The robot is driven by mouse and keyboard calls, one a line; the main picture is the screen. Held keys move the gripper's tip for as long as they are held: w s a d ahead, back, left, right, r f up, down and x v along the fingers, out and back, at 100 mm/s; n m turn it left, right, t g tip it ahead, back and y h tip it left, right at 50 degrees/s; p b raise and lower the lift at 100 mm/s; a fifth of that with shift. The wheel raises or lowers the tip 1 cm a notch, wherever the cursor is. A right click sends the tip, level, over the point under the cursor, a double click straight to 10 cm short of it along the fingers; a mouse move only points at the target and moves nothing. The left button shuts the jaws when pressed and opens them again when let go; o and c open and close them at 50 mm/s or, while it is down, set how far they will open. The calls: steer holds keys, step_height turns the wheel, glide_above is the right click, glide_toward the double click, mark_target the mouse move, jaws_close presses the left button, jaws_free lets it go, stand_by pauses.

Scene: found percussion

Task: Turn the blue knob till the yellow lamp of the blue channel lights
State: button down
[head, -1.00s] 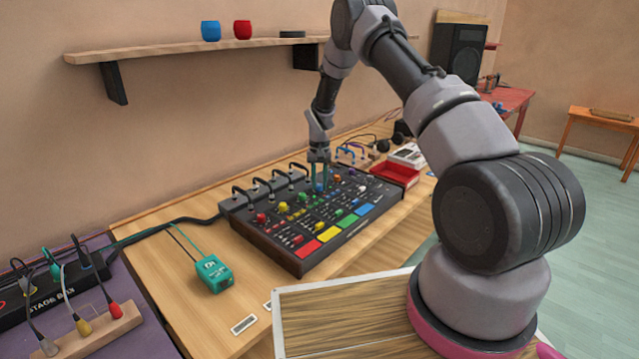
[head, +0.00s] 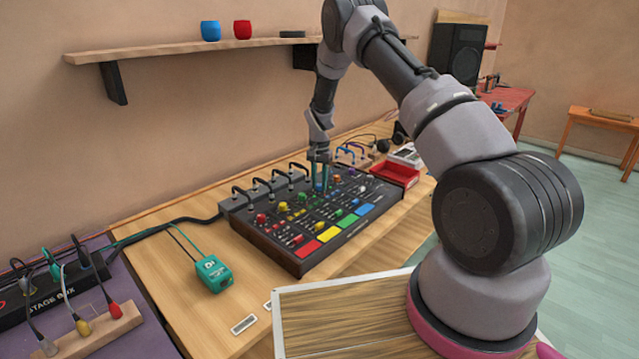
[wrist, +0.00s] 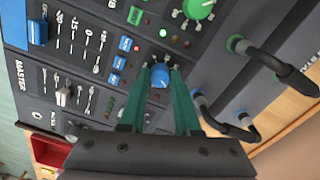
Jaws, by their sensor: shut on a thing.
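The blue knob (wrist: 160,75) is on the black mixer (wrist: 105,15). In the wrist view, the two teal fingers of my gripper (wrist: 160,80) stand on either side of the knob, shut on it. In the head view my gripper (head: 320,182) points down onto the mixer (head: 285,255), and the fingers mostly hide the knob. In the wrist view a red lamp (wrist: 136,62) and a green lamp (wrist: 163,33) are lit near the knob. I see no lit yellow lamp, and I cannot tell which channel each lit lamp belongs to.
A green knob (wrist: 199,8) and black cable plugs (wrist: 245,120) are close to my fingers. A red tray (head: 395,174) is right of the mixer. A teal box (head: 214,274) lies on the table to the left, with bare wood around it. A shelf (head: 180,50) hangs behind.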

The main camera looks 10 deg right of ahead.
mark_target(319, 185)
steer(key=c, duration=0.6)
jaws_free()
step_height(319, 185, up, 11)
steer(key=shift+f, duration=0.1)
